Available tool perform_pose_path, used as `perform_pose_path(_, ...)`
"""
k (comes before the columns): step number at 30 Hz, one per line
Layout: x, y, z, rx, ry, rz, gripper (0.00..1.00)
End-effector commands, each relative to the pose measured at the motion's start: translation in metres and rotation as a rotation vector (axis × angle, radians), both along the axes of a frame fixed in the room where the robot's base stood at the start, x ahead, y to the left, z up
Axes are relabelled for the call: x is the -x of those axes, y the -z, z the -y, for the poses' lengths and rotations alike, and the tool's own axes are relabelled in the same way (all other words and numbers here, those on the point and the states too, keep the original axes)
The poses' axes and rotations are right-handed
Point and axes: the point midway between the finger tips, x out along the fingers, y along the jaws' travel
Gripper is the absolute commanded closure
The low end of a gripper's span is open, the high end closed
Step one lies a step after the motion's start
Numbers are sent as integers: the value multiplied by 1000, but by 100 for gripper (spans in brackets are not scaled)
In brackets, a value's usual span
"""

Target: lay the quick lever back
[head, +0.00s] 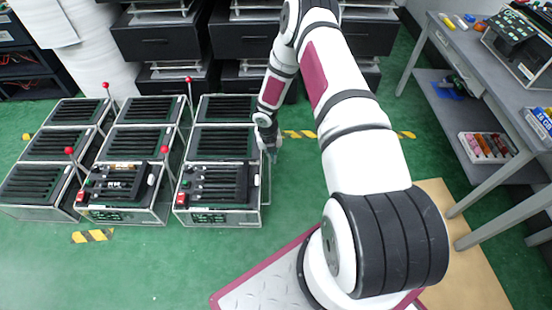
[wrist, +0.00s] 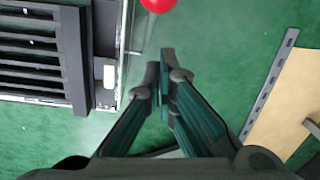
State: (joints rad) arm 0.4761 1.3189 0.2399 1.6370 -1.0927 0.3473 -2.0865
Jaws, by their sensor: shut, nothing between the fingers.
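My gripper (wrist: 162,65) is shut and empty, its fingertips over bare green floor in the wrist view. In the head view my gripper (head: 272,152) hangs just right of the right-hand column of fixtures. A red lever ball (wrist: 157,4) is cut off by the top edge of the wrist view, beyond my fingertips and apart from them. In the head view, red-knobbed levers stand up on the fixtures: a back left one (head: 105,86), a back middle one (head: 188,80), a front left one (head: 69,151) and a front middle one (head: 164,150). I cannot tell which is the quick lever.
A slotted black fixture (wrist: 40,55) lies left of my fingers. The front right fixture (head: 215,187) carries a red switch. A grey workbench (head: 470,80) stands at the right; a tan mat (head: 465,265) lies below it.

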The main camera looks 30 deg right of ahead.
Motion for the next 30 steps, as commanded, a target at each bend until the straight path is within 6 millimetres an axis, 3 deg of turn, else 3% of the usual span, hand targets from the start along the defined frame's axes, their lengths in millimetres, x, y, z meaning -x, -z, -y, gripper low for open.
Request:
perform_pose_path(15,-37,-76,17,-1,3,-2,100)
perform_pose_path(27,-45,-89,21,-1,2,-4,100)
perform_pose_path(30,-47,-101,22,12,28,-1,100)
